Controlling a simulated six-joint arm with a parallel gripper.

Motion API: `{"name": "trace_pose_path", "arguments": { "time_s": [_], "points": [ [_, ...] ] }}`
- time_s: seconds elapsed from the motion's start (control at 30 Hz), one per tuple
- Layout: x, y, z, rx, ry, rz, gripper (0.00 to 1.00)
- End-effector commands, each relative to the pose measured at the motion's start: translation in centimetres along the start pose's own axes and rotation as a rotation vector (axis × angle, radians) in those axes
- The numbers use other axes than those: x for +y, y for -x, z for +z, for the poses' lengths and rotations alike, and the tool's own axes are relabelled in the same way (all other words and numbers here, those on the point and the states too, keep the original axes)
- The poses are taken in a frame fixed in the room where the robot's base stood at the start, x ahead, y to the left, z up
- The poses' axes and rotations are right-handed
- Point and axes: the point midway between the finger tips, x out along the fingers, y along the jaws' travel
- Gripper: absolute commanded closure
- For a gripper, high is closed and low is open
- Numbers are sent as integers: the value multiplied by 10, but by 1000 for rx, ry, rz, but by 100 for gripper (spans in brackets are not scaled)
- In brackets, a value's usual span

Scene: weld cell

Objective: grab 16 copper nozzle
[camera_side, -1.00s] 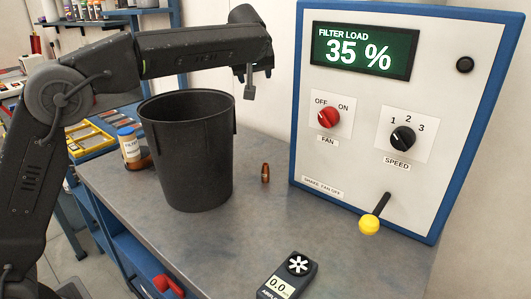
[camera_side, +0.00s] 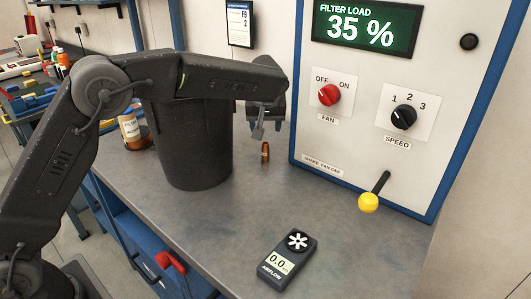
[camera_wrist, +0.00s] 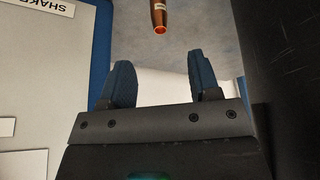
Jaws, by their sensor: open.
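The copper nozzle (camera_side: 265,153) stands upright on the grey bench between the black bin and the control panel. It also shows in the wrist view (camera_wrist: 159,17) at the top edge, partly cut off, with a small white label on it. My gripper (camera_side: 258,132) is just above the nozzle in the side view. In the wrist view my gripper (camera_wrist: 162,82) has its two blue-padded fingers spread apart with nothing between them. The nozzle lies beyond the fingertips, in line with the gap, not touching either finger.
A black bin (camera_side: 192,160) stands close left of the nozzle, partly behind my arm. The control panel (camera_side: 330,145) with a yellow-knobbed lever (camera_side: 369,202) is at the right. An airflow meter (camera_side: 290,258) lies at the front. A bottle (camera_side: 131,130) stands left of the bin.

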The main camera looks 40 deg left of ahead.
Motion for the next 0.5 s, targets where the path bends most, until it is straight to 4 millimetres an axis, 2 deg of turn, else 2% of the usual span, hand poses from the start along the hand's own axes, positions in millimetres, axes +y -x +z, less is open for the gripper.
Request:
{"name": "trace_pose_path", "arguments": {
  "time_s": [0.3, 0.5],
  "points": [
    [-1, -60, 0, -2, 2, -4, 43],
    [0, -76, 0, 0, 1, -2, 43]
  ]
}}
